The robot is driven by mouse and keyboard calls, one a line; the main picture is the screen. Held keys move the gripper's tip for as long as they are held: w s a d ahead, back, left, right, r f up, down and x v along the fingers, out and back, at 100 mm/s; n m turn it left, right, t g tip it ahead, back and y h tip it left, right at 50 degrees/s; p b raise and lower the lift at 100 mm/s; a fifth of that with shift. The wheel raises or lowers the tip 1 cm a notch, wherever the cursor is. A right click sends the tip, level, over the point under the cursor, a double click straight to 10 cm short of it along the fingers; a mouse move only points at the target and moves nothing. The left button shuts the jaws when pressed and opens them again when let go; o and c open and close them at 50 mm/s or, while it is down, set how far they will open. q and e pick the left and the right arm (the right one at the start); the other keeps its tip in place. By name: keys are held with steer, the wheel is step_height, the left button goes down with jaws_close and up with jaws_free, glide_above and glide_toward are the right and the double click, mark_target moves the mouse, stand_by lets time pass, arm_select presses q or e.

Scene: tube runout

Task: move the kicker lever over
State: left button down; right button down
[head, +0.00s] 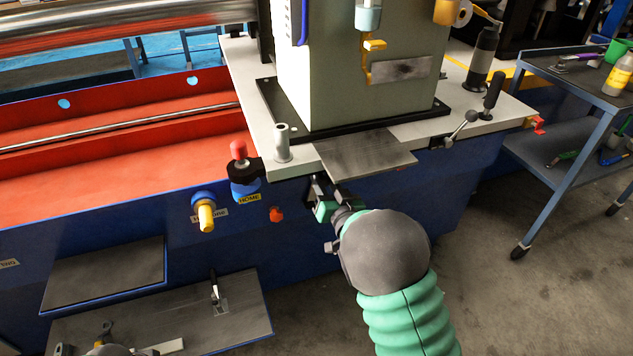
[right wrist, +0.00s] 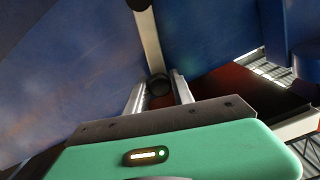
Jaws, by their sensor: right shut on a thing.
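My right gripper (head: 318,188) reaches in under the front edge of the machine's grey top, against the blue front panel. In the right wrist view its two metal fingers (right wrist: 159,95) are shut on a dark round knob (right wrist: 158,84). A flat grey bar (right wrist: 149,40) runs up from this knob, which I take to be the kicker lever. In the head view the lever is hidden behind the gripper and the plate edge.
A red-topped knob (head: 238,152), a yellow knob (head: 206,216) and a small orange knob (head: 276,214) sit left of the gripper. A metal plate (head: 365,154) overhangs just above it. A blue cart (head: 560,95) stands at the right; the floor (head: 530,290) before it is clear.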

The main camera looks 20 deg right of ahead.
steer(key=d+f+m, duration=0.4)
steer(key=d+m, duration=0.2)
steer(key=m, duration=0.2)
steer(key=shift+f, duration=0.3)
stand_by(0.3)
steer(key=c, duration=1.1)
jaws_free()
steer(key=shift+r, duration=0.1)
